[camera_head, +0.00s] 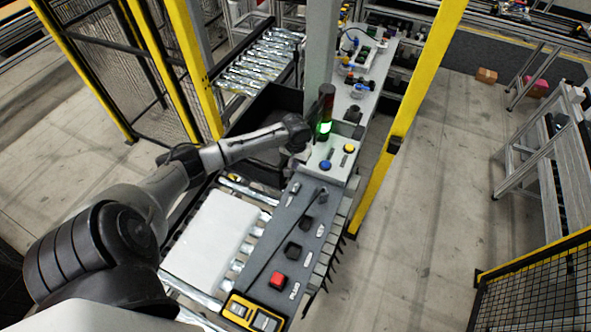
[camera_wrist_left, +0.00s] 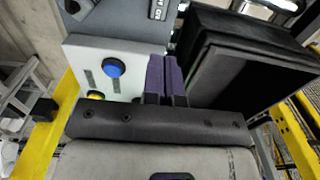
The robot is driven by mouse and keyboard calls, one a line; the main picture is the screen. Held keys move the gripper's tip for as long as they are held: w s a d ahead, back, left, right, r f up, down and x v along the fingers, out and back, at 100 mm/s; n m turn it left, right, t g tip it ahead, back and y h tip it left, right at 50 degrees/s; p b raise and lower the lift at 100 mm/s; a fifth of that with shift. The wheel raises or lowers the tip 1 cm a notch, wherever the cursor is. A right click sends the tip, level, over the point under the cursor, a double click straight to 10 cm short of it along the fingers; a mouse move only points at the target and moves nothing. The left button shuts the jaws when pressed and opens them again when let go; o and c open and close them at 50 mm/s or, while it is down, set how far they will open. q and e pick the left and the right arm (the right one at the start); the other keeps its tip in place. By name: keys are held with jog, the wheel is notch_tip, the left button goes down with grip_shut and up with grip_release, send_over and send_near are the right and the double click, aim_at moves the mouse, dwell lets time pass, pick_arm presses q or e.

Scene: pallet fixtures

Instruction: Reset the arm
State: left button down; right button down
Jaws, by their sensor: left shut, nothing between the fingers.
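My left arm reaches from the lower left across the roller conveyor, and its wrist ends beside the light-grey button box (camera_head: 341,159). In the left wrist view my left gripper (camera_wrist_left: 166,77) shows two dark purple fingers pressed together with nothing between them. They are beside the box's blue button (camera_wrist_left: 114,67), which lies to their left with a gap in the picture. The blue button (camera_head: 325,165) also shows in the head view. The fingers are hard to make out in the head view. My right gripper is in neither view.
A white flat panel (camera_head: 212,240) lies on the conveyor rollers. A dark control strip with a red button (camera_head: 278,280) runs alongside. A signal tower lit green (camera_head: 325,110) stands by the wrist. A yellow post (camera_head: 410,110) stands to the right, with open floor beyond.

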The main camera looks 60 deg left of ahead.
pick_arm(q)
jog(key=shift+r, duration=0.45)
dwell(0.5)
